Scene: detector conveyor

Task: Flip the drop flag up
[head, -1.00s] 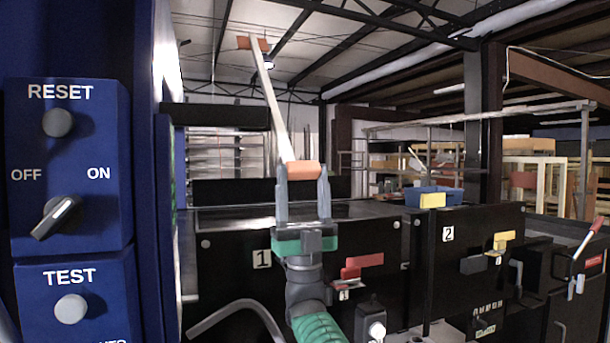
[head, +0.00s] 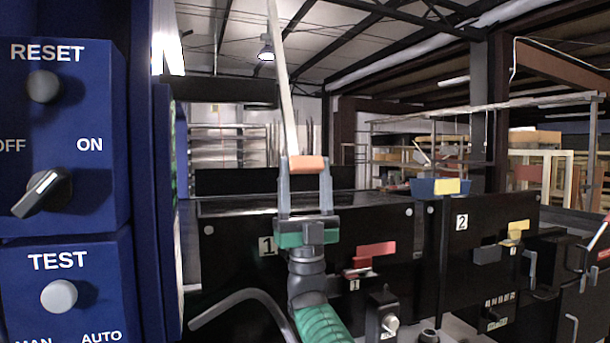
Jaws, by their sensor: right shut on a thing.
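A long pale pole (head: 282,75) rises from an orange block (head: 308,163) and leaves the top of the head view, so its upper end is out of sight. It leans slightly left and is probably the drop flag. My right gripper (head: 307,170) points upward, with its two grey fingers on either side of the orange block. It is shut on that block. The gripper is in front of the black conveyor cabinet (head: 230,270), near the label 1. My left gripper is not in view.
A blue control box (head: 95,190) with RESET, OFF/ON and TEST controls stands close at the left. Red (head: 375,250) and yellow (head: 518,226) flag-like pieces sit on the cabinet fronts. A blue bin (head: 425,187) stands behind. A bent grey bar (head: 240,297) lies low beside my right arm.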

